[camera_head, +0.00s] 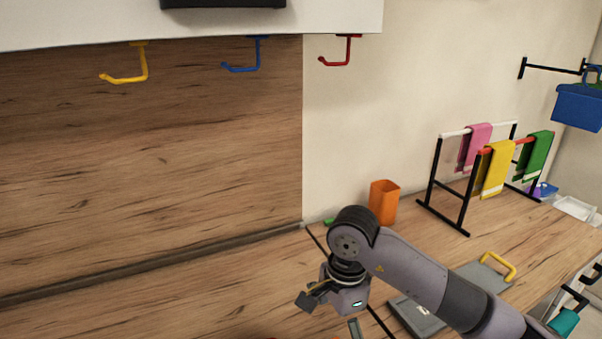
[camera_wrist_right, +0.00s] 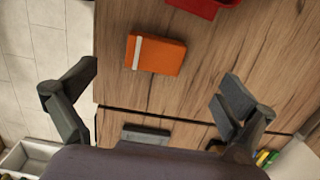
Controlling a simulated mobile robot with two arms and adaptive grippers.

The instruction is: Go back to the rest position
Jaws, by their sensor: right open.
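My right gripper (camera_head: 331,315) hangs over the wooden counter in the head view, its arm coming in from the right. In the right wrist view my right gripper (camera_wrist_right: 162,88) has its two fingers spread wide, with nothing held between them. An orange block-like item with a white stripe (camera_wrist_right: 155,55) lies on the wood beyond the gap between the fingers, apart from both. My left gripper is in neither view.
Yellow (camera_head: 127,79), blue (camera_head: 243,69) and red (camera_head: 340,63) hooks hang above. An orange cup (camera_head: 383,203) and a towel rack (camera_head: 465,190) stand behind my right arm. A grey board with a yellow handle (camera_head: 486,277) lies beside it. A red container (camera_wrist_right: 205,6) shows in the wrist view.

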